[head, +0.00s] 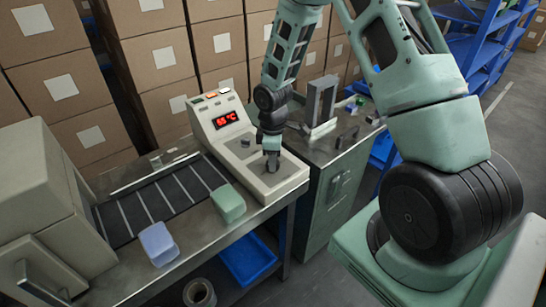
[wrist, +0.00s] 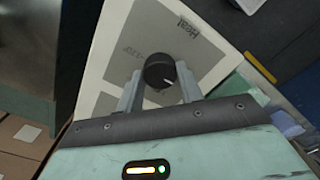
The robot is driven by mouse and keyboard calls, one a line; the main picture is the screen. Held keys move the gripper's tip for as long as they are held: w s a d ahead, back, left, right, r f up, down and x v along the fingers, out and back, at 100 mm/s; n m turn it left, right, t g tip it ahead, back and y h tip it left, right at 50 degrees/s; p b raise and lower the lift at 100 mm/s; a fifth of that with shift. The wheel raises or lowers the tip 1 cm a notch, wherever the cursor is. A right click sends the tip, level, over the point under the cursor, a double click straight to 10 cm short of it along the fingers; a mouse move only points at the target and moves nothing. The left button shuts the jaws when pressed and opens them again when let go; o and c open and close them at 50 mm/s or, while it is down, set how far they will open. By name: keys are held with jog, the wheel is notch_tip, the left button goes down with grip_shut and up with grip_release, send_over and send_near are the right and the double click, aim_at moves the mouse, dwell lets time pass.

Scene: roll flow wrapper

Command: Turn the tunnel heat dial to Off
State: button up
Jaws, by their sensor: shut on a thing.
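The heat dial (wrist: 159,70) is a round black knob with a white pointer mark, on a grey patch of the panel. The word "Heat" (wrist: 190,29) is printed near it, turned in the wrist view. In the head view my gripper (head: 272,163) reaches down onto the control box (head: 262,180) and hides most of the dial. A red display (head: 226,119) appears to read 55 °C.
A second small knob (head: 245,143) sits left of my gripper on the box. A dark slatted conveyor (head: 160,203) runs left, with a green block (head: 228,203) and a blue block (head: 158,244) along its front edge. A metal bracket (head: 320,103) stands to the right.

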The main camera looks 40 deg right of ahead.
dwell(0.3)
jog(key=o, duration=1)
notch_tip(320, 180, up, 17)
jog(key=shift+r, duration=0.2)
